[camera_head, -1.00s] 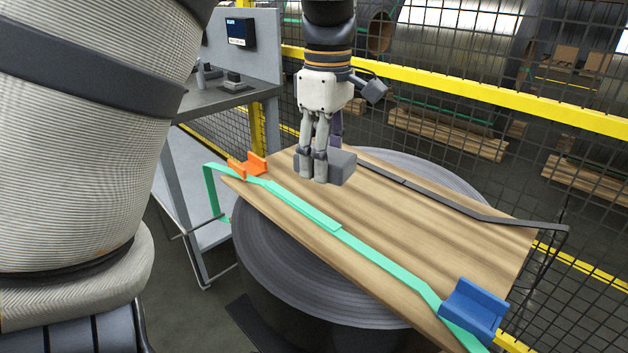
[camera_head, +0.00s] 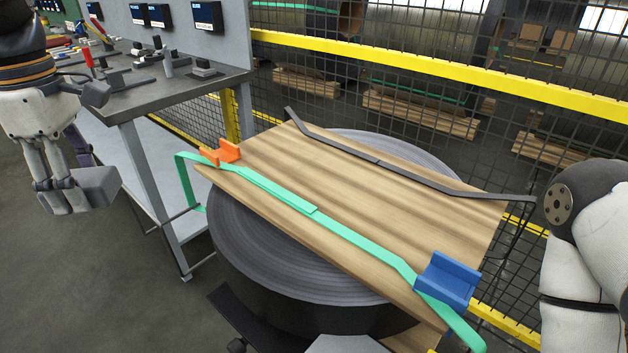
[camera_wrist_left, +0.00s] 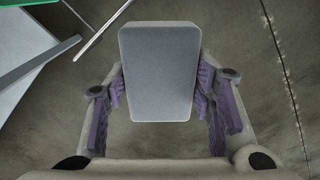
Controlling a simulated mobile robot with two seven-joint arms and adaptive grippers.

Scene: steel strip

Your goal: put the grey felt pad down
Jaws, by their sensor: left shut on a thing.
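The grey felt pad (camera_head: 97,187) is a small grey block held in my left gripper (camera_head: 68,192), at the left of the head view. In the left wrist view the pad (camera_wrist_left: 159,75) sits between the two purple-lined fingers, which press on its sides. Pad and gripper hang in the air over the grey floor, left of the workbench and clear of the wooden board. My right gripper is not in view; a white and grey link of my own arm shows at the right edge.
The wooden board (camera_head: 370,200) lies on a dark round coil (camera_head: 245,245). It carries a green strip (camera_head: 345,232), a dark strip (camera_head: 400,172), an orange block (camera_head: 222,153) and a blue block (camera_head: 448,280). A grey workbench (camera_head: 150,90) with tools stands behind left. A yellow-railed mesh fence (camera_head: 440,85) runs behind.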

